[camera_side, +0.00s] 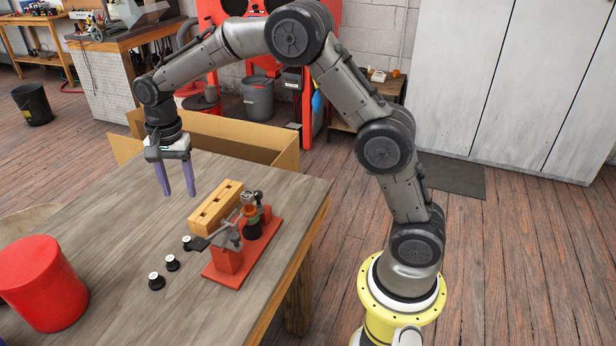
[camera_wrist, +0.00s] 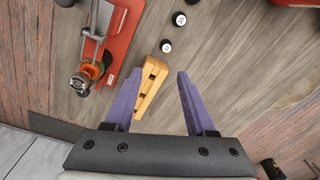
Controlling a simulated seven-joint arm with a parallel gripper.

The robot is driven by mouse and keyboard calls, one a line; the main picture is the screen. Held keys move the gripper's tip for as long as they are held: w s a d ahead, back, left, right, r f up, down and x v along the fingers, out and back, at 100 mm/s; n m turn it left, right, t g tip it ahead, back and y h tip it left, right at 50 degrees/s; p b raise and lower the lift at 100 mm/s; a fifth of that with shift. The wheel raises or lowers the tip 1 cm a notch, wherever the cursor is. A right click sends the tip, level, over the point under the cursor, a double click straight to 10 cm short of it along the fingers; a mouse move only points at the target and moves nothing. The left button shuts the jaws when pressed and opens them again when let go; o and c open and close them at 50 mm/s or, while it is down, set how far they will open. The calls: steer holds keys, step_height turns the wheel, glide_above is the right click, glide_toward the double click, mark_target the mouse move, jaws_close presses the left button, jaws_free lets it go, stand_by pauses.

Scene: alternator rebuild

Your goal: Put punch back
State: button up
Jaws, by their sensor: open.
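My gripper (camera_side: 178,192) is open and empty, with its purple fingers pointing down over the far part of the table. A wooden block (camera_side: 214,209) with dark square openings lies to the right of the fingers, apart from them in the side view. In the wrist view the block (camera_wrist: 151,84) shows beside the left finger, which partly hides it; the gripper (camera_wrist: 160,74) holds nothing. I cannot clearly make out a punch in either view. A red fixture (camera_side: 222,279) with upright metal parts stands close to the block; its base also shows in the wrist view (camera_wrist: 124,38).
Several small black pieces with white tops, one here (camera_side: 156,282), stand left of the fixture. A large red cylinder (camera_side: 42,284) stands at the table's left. An open cardboard box (camera_side: 270,149) is beyond the table (camera_side: 120,225). The table's middle left is clear.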

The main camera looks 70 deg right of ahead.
steer(key=s+d+r+n+t, duration=0.1)
steer(key=s+r+n, duration=0.2)
steer(key=s+r, duration=0.4)
steer(key=s+d+r+n+t, duration=0.15)
steer(key=s+r+n, duration=0.3)
steer(key=s, duration=0.45)
steer(key=s+f+n+t, duration=0.2)
steer(key=s+n, duration=0.4)
steer(key=s, duration=1)
steer(key=shift+s, duration=0.15)
steer(key=shift+t, duration=0.25)
